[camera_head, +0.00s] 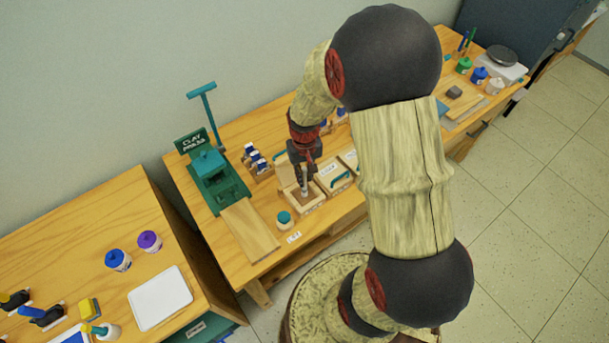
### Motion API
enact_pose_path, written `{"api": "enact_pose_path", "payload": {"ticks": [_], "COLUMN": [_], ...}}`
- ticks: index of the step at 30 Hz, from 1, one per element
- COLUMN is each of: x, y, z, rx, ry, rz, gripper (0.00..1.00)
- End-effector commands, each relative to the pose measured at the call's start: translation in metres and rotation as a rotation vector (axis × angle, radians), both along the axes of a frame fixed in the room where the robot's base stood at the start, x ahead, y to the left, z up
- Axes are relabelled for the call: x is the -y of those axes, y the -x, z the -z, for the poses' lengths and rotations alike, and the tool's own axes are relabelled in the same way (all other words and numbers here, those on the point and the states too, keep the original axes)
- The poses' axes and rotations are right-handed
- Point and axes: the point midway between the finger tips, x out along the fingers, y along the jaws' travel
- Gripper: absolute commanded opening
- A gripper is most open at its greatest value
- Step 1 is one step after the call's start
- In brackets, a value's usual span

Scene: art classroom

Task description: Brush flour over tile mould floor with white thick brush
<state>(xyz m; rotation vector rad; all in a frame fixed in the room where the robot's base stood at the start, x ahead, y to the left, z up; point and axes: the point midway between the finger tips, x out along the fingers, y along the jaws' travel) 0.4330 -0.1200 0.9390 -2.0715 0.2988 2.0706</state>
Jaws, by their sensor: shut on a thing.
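My gripper (304,165) is shut on a pale, thick upright stick-like thing, which looks like the white brush (304,183). The brush points down into an open wooden tile mould (318,201) near the front edge of the middle table. Its lower end is at or just above the brown mould floor; whether it touches, I cannot tell. A wooden flap or panel stands behind the mould. Flour is too small to make out. My arm comes from the right and hides part of the table.
A green clay press (216,182) with a wooden board (250,230) stands left of the mould. A teal-lidded jar (284,217) sits close by at the front left. A labelled wooden box (331,174) stands just right. A rack of bottles (256,162) is behind.

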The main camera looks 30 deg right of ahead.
Motion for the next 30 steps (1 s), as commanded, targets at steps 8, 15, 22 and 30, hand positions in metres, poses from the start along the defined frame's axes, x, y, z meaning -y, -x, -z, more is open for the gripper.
{"api": "enact_pose_path", "payload": {"ticks": [8,15,22,30], "x": [0.000,0.000,0.000,0.000], "y": [0.000,0.000,0.000,0.000], "z": [0.003,0.006,0.008,0.011], "rx": [0.000,0.000,0.000,0.000], "ry": [0.000,0.000,0.000,0.000], "rz": [0.000,0.000,0.000,0.000], "gripper": [0.00,0.00,0.00,0.00]}}
